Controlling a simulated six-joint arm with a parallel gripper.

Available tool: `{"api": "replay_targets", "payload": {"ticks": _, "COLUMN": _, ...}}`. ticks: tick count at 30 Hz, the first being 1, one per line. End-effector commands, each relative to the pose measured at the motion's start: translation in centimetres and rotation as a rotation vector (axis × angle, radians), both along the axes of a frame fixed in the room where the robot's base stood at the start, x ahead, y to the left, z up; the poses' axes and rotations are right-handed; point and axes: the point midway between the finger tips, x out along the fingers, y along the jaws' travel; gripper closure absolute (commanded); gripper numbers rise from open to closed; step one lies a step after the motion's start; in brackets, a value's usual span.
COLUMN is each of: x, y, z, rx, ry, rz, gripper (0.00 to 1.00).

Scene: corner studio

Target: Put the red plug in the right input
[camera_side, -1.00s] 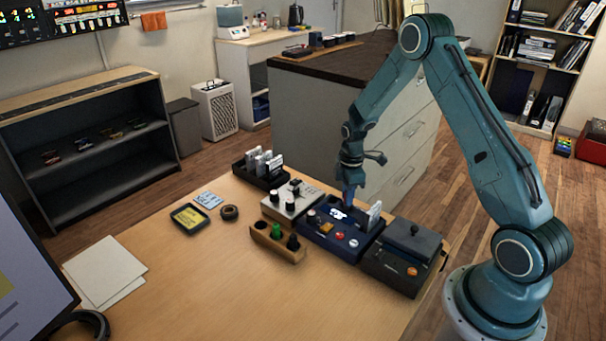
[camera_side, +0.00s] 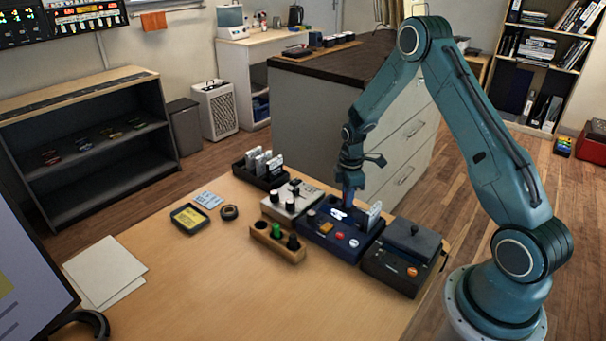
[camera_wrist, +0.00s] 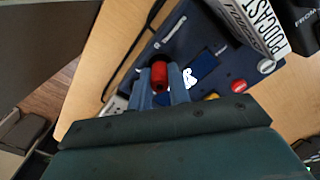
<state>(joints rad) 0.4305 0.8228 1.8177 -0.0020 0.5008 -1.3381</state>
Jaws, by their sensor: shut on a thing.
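The red plug (camera_wrist: 159,75) shows in the wrist view, held between the two blue-grey fingers of my gripper (camera_wrist: 160,88). The gripper is shut on it. In the side view my gripper (camera_side: 348,190) points down over the back part of the dark blue device (camera_side: 322,243). The device also shows in the wrist view (camera_wrist: 218,92), with a small screen, a white label and coloured buttons. The plug's far end is close to the device's edge. I cannot tell if it touches. The inputs are hidden or too small to make out.
A wooden holder (camera_side: 286,254) with a green and a black plug stands in front of the device. A white-topped mixer box (camera_side: 279,209) is at its left, a dark lidded box (camera_side: 391,272) at its right. A white podcast card (camera_side: 374,216) stands upright on the device.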

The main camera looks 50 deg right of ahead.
Motion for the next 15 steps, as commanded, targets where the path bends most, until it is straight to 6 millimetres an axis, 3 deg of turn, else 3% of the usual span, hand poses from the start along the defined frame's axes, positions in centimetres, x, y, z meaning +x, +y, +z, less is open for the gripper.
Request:
{"api": "replay_targets", "payload": {"ticks": 12, "x": 0.01, "y": -0.01, "z": -0.6, "rx": 0.0, "ry": 0.0, "rz": 0.0, "gripper": 1.0}}
{"api": "replay_targets", "payload": {"ticks": 13, "x": 0.01, "y": -0.01, "z": -0.61, "rx": 0.0, "ry": 0.0, "rz": 0.0, "gripper": 0.8}}
{"api": "replay_targets", "payload": {"ticks": 15, "x": 0.01, "y": -0.01, "z": -0.59, "rx": 0.0, "ry": 0.0, "rz": 0.0, "gripper": 0.72}}
